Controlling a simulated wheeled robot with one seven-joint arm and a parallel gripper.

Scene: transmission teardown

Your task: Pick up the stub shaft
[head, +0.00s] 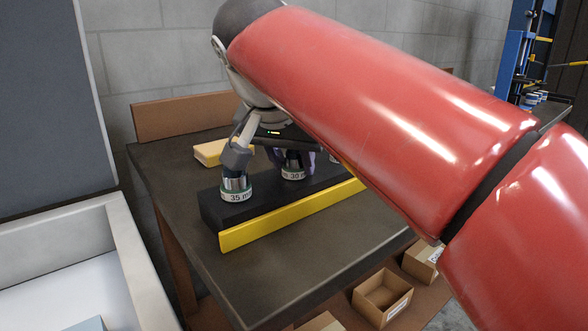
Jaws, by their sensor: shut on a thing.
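My gripper (262,155) is low over a black block on the workbench. One grey finger stands right over a short metal cylinder (236,187) with a "35 m…" label. A purplish-grey part is over a second cylinder (293,174) labelled "30 m…". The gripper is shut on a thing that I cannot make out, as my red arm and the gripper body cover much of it. I cannot tell which piece is the stub shaft. Both labelled cylinders are upright on the black block (212,212).
A yellow strip (290,216) runs along the block's front. A yellow and cream piece (211,151) lies behind it. The dark workbench (270,262) is clear in front. Cardboard boxes (383,297) sit below. A white-walled bin (130,255) stands at left.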

